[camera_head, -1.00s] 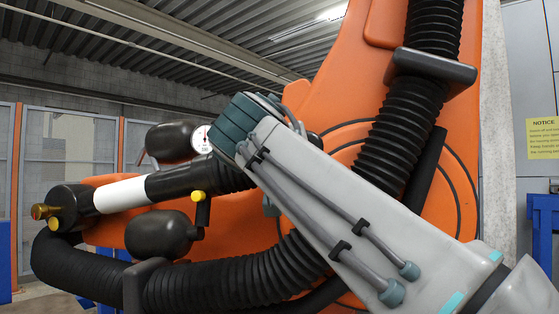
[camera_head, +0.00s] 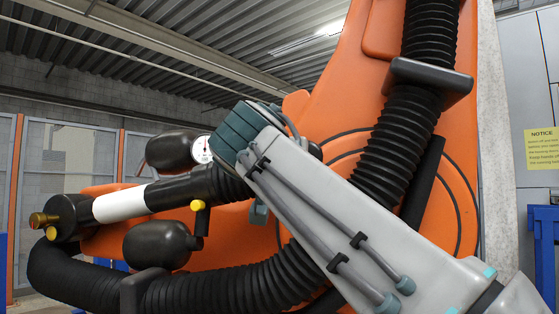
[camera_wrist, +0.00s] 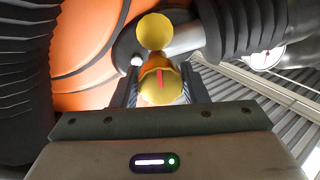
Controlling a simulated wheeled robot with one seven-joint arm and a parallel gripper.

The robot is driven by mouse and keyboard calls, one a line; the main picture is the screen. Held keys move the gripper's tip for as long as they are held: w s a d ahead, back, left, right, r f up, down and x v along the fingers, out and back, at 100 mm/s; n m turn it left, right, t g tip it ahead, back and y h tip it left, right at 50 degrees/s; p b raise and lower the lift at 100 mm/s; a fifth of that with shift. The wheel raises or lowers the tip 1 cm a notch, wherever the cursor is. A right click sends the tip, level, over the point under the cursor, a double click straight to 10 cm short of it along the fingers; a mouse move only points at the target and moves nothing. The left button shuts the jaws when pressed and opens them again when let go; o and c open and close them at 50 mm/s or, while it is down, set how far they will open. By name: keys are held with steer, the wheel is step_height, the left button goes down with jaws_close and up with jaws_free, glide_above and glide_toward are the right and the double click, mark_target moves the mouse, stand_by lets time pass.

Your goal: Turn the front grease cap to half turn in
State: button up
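A yellow grease cap (camera_wrist: 160,84) with a red mark line, nearly upright in the picture, faces the wrist camera. A second round yellow cap (camera_wrist: 154,31) shows just above it. My gripper (camera_wrist: 161,90) has its two dark fingers apart, one on each side of the marked cap. I cannot tell whether the fingers touch it. In the head view, yellow caps show on a black stub (camera_head: 198,205) and at the far left (camera_head: 51,233). I cannot tell which of these is the marked one. My grey and teal arm hides my fingers there.
A large orange machine arm (camera_head: 340,90) fills the background, with thick black ribbed hoses (camera_head: 240,275) below and at right. Black rounded cylinders (camera_head: 158,246) and a white dial gauge (camera_head: 202,150) sit close by. The gauge also shows in the wrist view (camera_wrist: 265,58).

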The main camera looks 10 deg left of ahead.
steer(key=shift+o, duration=1.4)
steer(key=s, duration=1.3)
steer(key=shift+s, duration=0.4)
